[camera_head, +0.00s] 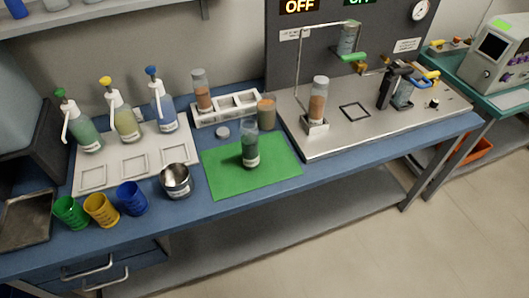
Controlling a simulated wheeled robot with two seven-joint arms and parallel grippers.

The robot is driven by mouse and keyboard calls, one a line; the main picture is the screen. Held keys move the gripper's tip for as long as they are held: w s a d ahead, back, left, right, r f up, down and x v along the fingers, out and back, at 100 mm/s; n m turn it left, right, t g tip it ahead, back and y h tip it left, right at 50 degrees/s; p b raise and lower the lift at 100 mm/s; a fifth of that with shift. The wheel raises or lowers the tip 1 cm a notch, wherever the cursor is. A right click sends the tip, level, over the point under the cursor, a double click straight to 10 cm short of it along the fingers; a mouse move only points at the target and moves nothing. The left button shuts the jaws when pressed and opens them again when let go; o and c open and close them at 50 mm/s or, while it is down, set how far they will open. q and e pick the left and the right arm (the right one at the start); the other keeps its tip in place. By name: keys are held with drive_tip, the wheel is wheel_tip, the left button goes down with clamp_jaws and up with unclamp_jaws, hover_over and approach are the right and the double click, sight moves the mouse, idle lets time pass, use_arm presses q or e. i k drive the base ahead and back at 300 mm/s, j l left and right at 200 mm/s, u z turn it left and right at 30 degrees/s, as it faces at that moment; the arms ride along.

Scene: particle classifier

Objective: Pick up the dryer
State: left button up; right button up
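No object carries a readable label saying dryer, so I cannot tell which one it is. A clear cylinder with dark green contents (250,146) stands upright on a green mat (222,180). A similar cylinder with brown contents (317,102) stands upright in a holder on the metal plate (345,135) at the right. Another cylinder (349,38) is mounted high on the grey panel. A black device (387,86) with a clear part beside it stands further right on the plate. Neither of my grippers is in view.
A white tray (130,158) holds several pump bottles. Green (70,212), yellow (101,210) and blue (131,198) cups and a metal cup (176,181) stand near the blue table's front edge (250,200). A white rack (226,108) is behind the mat.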

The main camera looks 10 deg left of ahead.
sight(249, 130)
drive_tip(key=k+z, duration=0.25)
drive_tip(key=z, duration=0.15)
drive_tip(key=k+j+z, duration=0.1)
drive_tip(key=k+z, duration=0.15)
drive_tip(key=z, duration=0.15)
